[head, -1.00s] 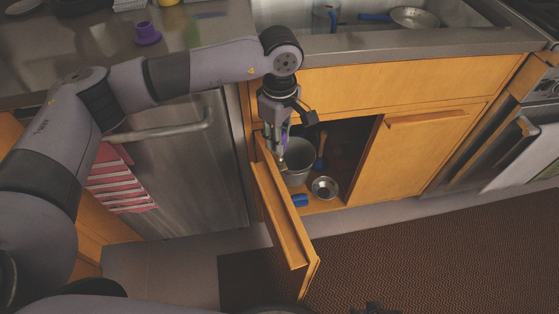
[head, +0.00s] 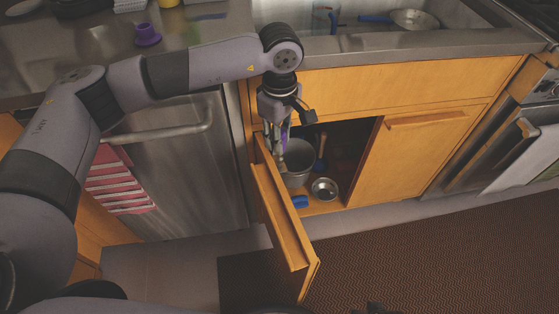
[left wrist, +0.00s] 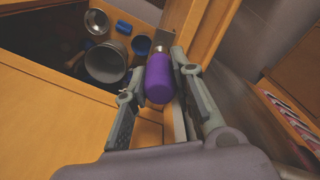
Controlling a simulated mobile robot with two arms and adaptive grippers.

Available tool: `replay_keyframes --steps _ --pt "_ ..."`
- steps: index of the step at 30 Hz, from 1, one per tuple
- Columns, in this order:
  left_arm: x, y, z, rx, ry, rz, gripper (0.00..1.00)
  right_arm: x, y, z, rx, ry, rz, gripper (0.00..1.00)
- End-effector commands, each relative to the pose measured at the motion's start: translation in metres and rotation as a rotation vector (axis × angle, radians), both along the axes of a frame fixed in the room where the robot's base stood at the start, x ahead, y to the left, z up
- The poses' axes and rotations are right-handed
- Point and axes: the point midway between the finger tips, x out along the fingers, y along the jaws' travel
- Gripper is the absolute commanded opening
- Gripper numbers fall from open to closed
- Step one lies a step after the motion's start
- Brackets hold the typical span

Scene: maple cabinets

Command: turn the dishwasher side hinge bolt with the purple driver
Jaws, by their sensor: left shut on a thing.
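My left gripper (head: 277,146) is inside the top of the open cabinet doorway, just behind the open door. It is shut on the purple driver (left wrist: 160,80), whose handle shows between the fingers in the left wrist view; its metal shaft points away from the camera, toward the wooden cabinet edge. The driver shows only as a thin purple strip in the head view (head: 285,132). The hinge bolt is not discernible; the gripper and door hide that area. The dishwasher (head: 185,170) is left of the cabinet. Only a dark bit of my right gripper shows at the bottom edge.
The open cabinet door (head: 285,225) juts toward me. Inside are a grey pot (head: 297,165), a small metal bowl (head: 323,189) and blue items. A striped towel (head: 120,185) hangs by the dishwasher. A purple object (head: 147,35) stands on the counter. The right cabinet door (head: 415,150) is shut.

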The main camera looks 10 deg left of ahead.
Motion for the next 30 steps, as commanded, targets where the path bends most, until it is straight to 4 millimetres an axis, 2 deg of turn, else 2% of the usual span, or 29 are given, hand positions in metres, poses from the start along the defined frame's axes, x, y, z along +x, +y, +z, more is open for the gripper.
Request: replay_keyframes --steps 5,8,16,30 --pt "0.0 0.0 0.004 0.0 -0.001 0.008 0.0 -0.001 -0.001 -0.007 -0.002 0.003 0.001 0.37" --pt "0.0 0.0 0.003 -0.001 -0.001 0.087 0.0 -0.002 -0.001 -0.008 -0.002 0.006 0.002 0.37" --pt "0.0 0.0 0.003 -0.001 0.0 0.515 0.0 0.009 0.003 0.008 0.003 -0.014 0.002 0.37" --pt "0.0 0.0 0.004 0.0 0.001 1.23 0.0 -0.001 0.002 0.008 0.003 0.002 0.001 0.37"
